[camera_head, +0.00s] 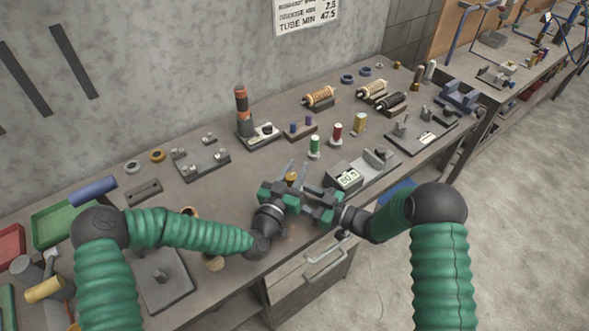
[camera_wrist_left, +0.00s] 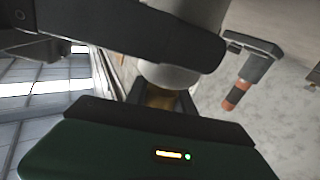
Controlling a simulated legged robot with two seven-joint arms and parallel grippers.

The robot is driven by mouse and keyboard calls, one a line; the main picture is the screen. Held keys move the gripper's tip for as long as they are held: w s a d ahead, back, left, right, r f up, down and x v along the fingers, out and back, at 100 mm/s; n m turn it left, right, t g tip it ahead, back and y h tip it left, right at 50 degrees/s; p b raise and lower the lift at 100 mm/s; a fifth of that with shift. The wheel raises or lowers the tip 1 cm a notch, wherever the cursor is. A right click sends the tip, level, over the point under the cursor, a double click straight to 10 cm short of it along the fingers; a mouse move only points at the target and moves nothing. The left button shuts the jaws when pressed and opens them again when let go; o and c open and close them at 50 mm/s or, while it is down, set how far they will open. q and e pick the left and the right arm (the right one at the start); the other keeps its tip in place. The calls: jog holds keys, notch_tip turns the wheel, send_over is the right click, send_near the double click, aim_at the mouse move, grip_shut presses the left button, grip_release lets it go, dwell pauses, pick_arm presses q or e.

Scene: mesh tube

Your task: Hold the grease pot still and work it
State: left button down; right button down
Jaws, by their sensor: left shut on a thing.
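A small brass-coloured piece, which I take for the grease pot (camera_head: 291,178), shows among my gripper fingers near the table's front edge. My left gripper (camera_head: 288,174) comes in from the left and is shut on it. In the left wrist view a brass part (camera_wrist_left: 160,97) and a pale grey cylinder (camera_wrist_left: 170,74) show between the dark fingers; most of the pot is hidden. My right gripper (camera_head: 306,190) comes from the right, its fingers close beside the pot. I cannot tell whether they touch it or how far they are apart.
A device with a lit display (camera_head: 348,178) stands just right of my grippers. Behind are green (camera_head: 314,146), red (camera_head: 336,134) and yellow (camera_head: 360,123) cylinders and a black-and-orange column (camera_head: 242,108). A green tray (camera_head: 60,222) sits at left. The front edge is close.

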pick_arm(q)
jog(key=m+g+h, duration=0.2)
jog(key=h, duration=0.1)
jog(key=m+h, duration=0.1)
jog(key=h, duration=0.1)
jog(key=shift+s+d+r+m+g, duration=0.15)
jog(key=shift+d+m+g, duration=0.15)
jog(key=shift+g, duration=0.1)
jog(key=m+g+h, duration=0.2)
jog(key=g, duration=0.1)
jog(key=s+m+g+h, duration=0.1)
jog(key=m+g+h, duration=0.1)
jog(key=m+g, duration=0.1)
jog(key=s+d+m+g+h, duration=0.1)
jog(key=m+g+h, duration=0.1)
jog(key=g, duration=0.3)
jog(key=shift+m+h, duration=0.4)
jog(key=shift+m, duration=0.3)
jog(key=shift+s+m+g, duration=0.2)
jog(key=shift+m+g, duration=0.7)
jog(key=shift+g, duration=0.6)
jog(key=shift+s+m+g, duration=0.2)
jog(key=shift+m+g, duration=0.7)
jog(key=shift+g, duration=0.6)
jog(key=shift+s, duration=0.1)
jog(key=c, duration=1.1)
grip_release()
jog(key=shift+d, duration=0.1)
jog(key=shift+o, duration=0.2)
jog(key=shift+s, duration=0.1)
